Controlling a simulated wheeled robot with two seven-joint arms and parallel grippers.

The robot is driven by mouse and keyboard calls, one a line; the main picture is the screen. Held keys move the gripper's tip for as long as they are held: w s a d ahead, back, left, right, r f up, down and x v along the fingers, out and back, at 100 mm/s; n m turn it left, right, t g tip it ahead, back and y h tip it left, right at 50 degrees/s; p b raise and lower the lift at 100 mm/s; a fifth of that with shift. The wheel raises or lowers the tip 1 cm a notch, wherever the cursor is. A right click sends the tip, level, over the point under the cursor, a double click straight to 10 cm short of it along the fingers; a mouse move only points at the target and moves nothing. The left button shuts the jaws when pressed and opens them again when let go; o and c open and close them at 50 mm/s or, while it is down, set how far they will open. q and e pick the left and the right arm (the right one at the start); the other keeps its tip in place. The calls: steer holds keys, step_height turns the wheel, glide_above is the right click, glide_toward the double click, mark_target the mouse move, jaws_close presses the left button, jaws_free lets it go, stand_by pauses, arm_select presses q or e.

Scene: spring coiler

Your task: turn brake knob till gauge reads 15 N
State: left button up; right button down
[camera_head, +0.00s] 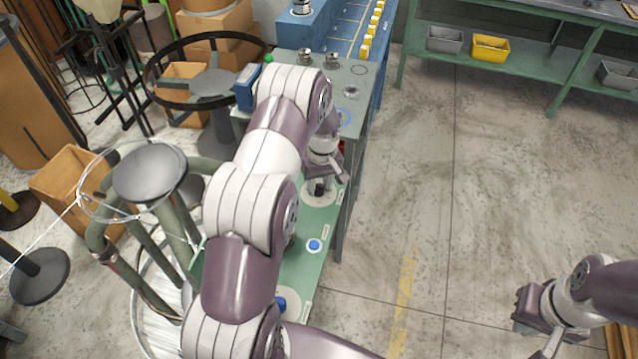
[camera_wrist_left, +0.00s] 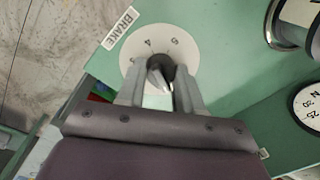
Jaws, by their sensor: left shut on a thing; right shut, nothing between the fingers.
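The brake knob (camera_wrist_left: 160,72) is dark with a light pointer and sits on a white numbered dial (camera_wrist_left: 180,42) beside a BRAKE label (camera_wrist_left: 121,27) in the left wrist view. My left gripper (camera_wrist_left: 160,90) is shut on the knob, one finger on each side. In the head view the left gripper (camera_head: 322,178) is at the green panel, and the knob is partly hidden there. The gauge (camera_wrist_left: 308,104) shows only partly at the right edge of the wrist view; its reading cannot be told. My right gripper (camera_head: 528,312) is shut and empty over the floor.
The green panel (camera_head: 318,222) carries a blue button (camera_head: 314,245). A wire stand with a round grey top (camera_head: 150,172) is to the left. A black ring (camera_head: 205,50) stands behind it. The floor (camera_head: 450,200) between the arms is clear.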

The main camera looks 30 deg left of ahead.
mark_target(322, 187)
arm_select(q)
steer(key=m, duration=0.5)
steer(key=shift+m, duration=0.3)
stand_by(0.5)
steer(key=o, duration=1)
steer(key=shift+o, duration=0.2)
step_height(322, 187, up, 13)
steer(key=b, duration=0.2)
steer(key=shift+d, duration=0.4)
steer(key=shift+w+f, duration=0.1)
